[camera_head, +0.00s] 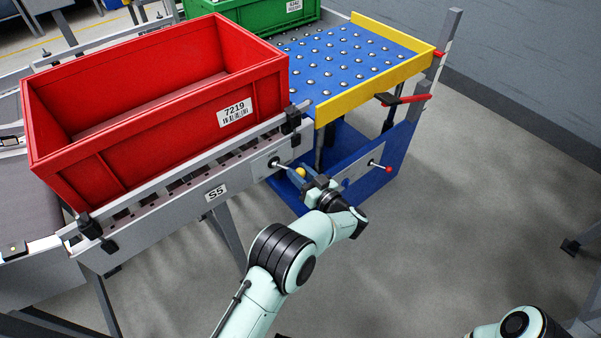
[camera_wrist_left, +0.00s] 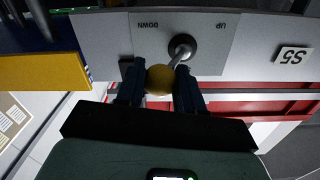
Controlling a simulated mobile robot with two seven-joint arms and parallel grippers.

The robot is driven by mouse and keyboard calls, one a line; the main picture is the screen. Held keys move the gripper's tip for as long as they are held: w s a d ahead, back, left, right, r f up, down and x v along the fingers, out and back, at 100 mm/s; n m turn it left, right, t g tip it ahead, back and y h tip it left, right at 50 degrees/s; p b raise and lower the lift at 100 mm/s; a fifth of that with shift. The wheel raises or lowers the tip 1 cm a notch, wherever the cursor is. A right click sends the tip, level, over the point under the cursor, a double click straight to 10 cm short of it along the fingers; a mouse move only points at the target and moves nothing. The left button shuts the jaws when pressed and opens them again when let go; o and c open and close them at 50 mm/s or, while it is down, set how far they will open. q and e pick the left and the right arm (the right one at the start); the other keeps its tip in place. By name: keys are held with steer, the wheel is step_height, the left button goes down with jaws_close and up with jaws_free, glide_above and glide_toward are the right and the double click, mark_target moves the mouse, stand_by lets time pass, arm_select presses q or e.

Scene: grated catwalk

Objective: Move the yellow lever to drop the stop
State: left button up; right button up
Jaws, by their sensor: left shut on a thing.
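The yellow lever knob (camera_head: 300,172) is on the side of the conveyor, near its right end. In the left wrist view the yellow ball (camera_wrist_left: 159,80) sits on a short metal rod from a round pivot (camera_wrist_left: 182,46). Its plate (camera_wrist_left: 205,20) reads DOWN and UP, upside down in this view. The rod leans from the pivot toward the DOWN side. My left gripper (camera_head: 305,178) has its dark fingers (camera_wrist_left: 160,88) on either side of the ball, shut on it. A black block (camera_head: 292,119) stands at the conveyor's right end; I cannot tell whether it is the stop.
A red crate (camera_head: 170,105) labelled 7219 sits on the conveyor marked S5 (camera_head: 216,192). A blue ball table (camera_head: 350,60) with yellow edges adjoins it, with a red-knobbed handle (camera_head: 388,169) below. A green crate (camera_head: 262,14) stands behind. Open floor lies right.

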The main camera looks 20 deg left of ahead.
arm_select(q)
steer(key=shift+w+r, duration=0.15)
steer(key=shift+r, duration=0.15)
steer(key=o, duration=0.9)
steer(key=shift+o, duration=0.4)
steer(key=shift+f, duration=0.15)
steer(key=p+v, duration=0.1)
steer(key=v, duration=1.2)
steer(key=shift+p, duration=0.3)
arm_select(e)
steer(key=shift+s+a+r+g, duration=0.2)
steer(key=shift+s+a+r, duration=0.1)
steer(key=shift+s+r, duration=0.25)
steer(key=shift+s+a+r+g, duration=0.2)
steer(key=shift+s+a+r, duration=0.15)
steer(key=shift+s, duration=0.3)
steer(key=shift+r, duration=0.1)
